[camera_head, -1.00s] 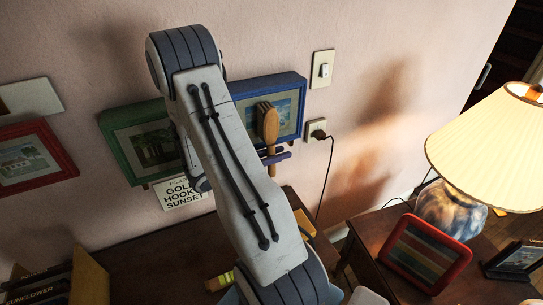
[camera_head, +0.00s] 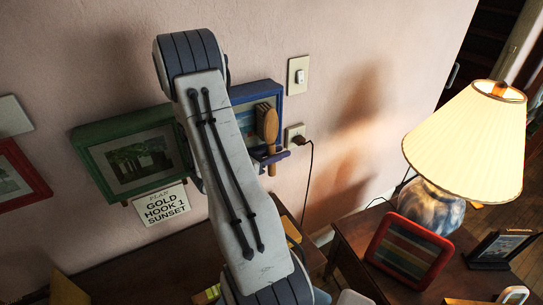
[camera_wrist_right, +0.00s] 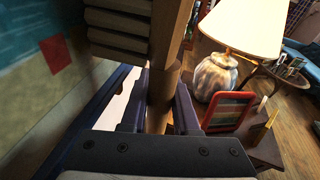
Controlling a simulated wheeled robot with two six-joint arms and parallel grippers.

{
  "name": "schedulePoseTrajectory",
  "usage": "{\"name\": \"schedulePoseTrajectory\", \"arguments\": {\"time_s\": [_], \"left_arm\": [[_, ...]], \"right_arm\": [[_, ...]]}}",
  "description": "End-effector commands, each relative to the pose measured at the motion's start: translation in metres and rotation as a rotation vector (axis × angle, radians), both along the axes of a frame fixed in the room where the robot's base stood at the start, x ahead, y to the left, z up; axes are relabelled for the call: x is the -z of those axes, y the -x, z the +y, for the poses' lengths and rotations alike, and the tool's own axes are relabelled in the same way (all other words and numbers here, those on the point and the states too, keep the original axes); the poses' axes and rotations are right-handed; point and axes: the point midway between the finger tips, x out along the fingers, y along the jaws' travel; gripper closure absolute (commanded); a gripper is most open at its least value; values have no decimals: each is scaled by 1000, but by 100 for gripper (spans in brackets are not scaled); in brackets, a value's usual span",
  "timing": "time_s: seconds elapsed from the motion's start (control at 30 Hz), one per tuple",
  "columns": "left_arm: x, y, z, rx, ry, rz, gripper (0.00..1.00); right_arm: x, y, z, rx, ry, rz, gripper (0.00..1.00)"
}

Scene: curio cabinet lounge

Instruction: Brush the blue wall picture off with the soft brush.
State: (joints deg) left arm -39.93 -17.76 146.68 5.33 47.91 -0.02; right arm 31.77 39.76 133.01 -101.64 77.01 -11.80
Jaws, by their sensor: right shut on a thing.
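The blue wall picture (camera_head: 278,90) hangs on the pink wall, its left part hidden behind my right arm. The soft brush (camera_head: 267,122) is upright in front of the picture's right side, its wooden back toward the head camera. My right gripper (camera_head: 270,157) is shut on the brush handle, just below the picture. In the right wrist view, the gripper (camera_wrist_right: 158,115) holds the handle (camera_wrist_right: 160,98) between dark fingers. The pale bristle block (camera_wrist_right: 118,28) faces the picture surface (camera_wrist_right: 45,70); I cannot tell whether it touches. My left gripper is not in view.
A switch (camera_head: 298,76) and a corded plug (camera_head: 299,140) are to the right. A lit lamp (camera_head: 465,140) and a red frame (camera_head: 409,250) stand on the side table.

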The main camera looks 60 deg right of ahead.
Motion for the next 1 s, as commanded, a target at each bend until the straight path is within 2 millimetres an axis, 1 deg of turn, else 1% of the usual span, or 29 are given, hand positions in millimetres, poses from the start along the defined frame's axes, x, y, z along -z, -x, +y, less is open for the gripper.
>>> {"name": "schedulePoseTrajectory", "arguments": {"time_s": [0.03,0.2,0.43,0.57,0.83,1.0], "left_arm": [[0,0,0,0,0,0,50],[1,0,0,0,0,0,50],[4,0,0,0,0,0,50],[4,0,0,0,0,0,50],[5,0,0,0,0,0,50],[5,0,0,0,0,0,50]], "right_arm": [[-1,2,-5,1,2,-2,100],[-2,7,-16,-1,3,-1,100],[-3,10,-18,-4,3,-2,100],[-2,6,-12,-6,3,-1,100],[1,-5,10,-4,1,-1,100],[1,-8,17,-2,2,-1,100]]}}
